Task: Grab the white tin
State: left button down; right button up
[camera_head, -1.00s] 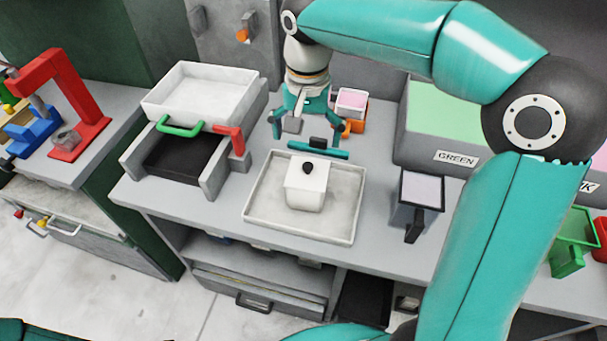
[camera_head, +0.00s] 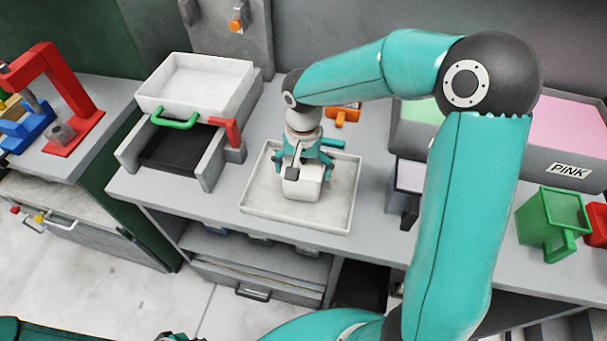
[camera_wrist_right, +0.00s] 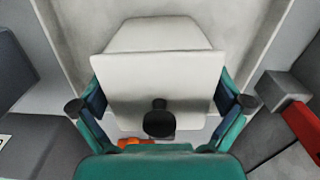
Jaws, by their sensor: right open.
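The white tin (camera_head: 303,188) is a small box with a flared top and a black knob. It appears to stand on the shallow pale tray (camera_head: 258,196), partly covered by my right gripper (camera_head: 303,165). In the right wrist view the tin (camera_wrist_right: 155,75) lies between the two teal fingers of the right gripper (camera_wrist_right: 160,104). The fingers are open, one on each side of the tin's top. I cannot tell whether they touch it.
A press with a white upper tray (camera_head: 200,85) and green handle stands left of the pale tray. A dark box (camera_head: 405,185) stands to the right, before the green and pink bins (camera_head: 570,125). A green container (camera_head: 548,220) is far right. An orange item (camera_head: 343,113) lies behind.

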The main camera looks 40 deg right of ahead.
jog(key=shift+f, duration=0.95)
jog(key=shift+c, duration=0.2)
jog(key=shift+s, duration=0.1)
jog(key=c, duration=1.2)
jog(key=shift+r, duration=0.15)
jog(key=shift+c, duration=0.2)
